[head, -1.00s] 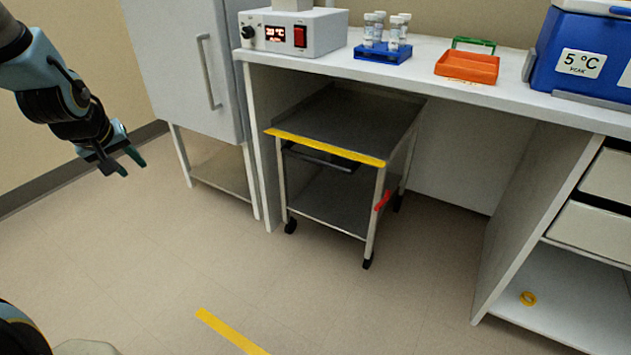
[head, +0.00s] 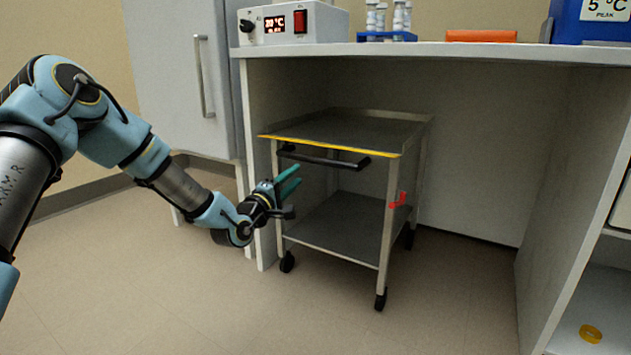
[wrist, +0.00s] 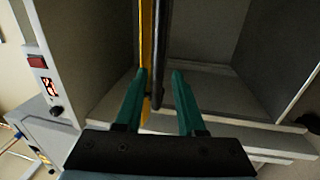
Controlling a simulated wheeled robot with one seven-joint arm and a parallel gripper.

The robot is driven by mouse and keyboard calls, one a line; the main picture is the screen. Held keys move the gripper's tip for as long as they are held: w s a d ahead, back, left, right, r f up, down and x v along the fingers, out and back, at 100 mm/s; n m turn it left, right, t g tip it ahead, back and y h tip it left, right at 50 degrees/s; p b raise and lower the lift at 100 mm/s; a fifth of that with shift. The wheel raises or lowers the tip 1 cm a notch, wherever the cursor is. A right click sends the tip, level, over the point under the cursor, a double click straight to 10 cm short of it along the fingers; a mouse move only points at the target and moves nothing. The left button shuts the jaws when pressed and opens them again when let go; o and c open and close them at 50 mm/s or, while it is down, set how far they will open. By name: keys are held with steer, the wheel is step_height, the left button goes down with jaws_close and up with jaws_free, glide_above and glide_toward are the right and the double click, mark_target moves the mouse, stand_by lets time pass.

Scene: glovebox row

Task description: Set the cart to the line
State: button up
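The grey metal cart (head: 345,128) stands in the bay under the bench, with a yellow strip (head: 330,145) along its front top edge. A black bar handle (head: 325,160) sits just below that strip. A red lever (head: 398,200) is on its front right leg. My gripper (head: 297,176) is open at the cart's front left, its green fingers pointing towards the handle. In the wrist view the black handle (wrist: 158,60) and yellow strip (wrist: 146,50) appear between the open fingers (wrist: 159,75); I cannot tell whether they touch. The floor line is out of view now.
The bench top (head: 480,52) overhangs the cart, with side panels (head: 575,190) bounding the bay. A control box (head: 290,22) and vial rack (head: 385,37) stand on top. A cabinet (head: 175,75) is at left. A yellow ring (head: 590,334) lies on the lower right shelf.

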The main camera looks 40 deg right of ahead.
mark_target(313, 162)
steer(key=b+x, duration=0.1)
steer(key=x, duration=0.2)
steer(key=b+x, duration=0.1)
steer(key=x, duration=0.3)
steer(key=b+x, duration=0.1)
steer(key=x, duration=0.3)
steer(key=shift+s+d, duration=0.1)
steer(key=shift+s, duration=0.15)
jaws_close()
stand_by(1.1)
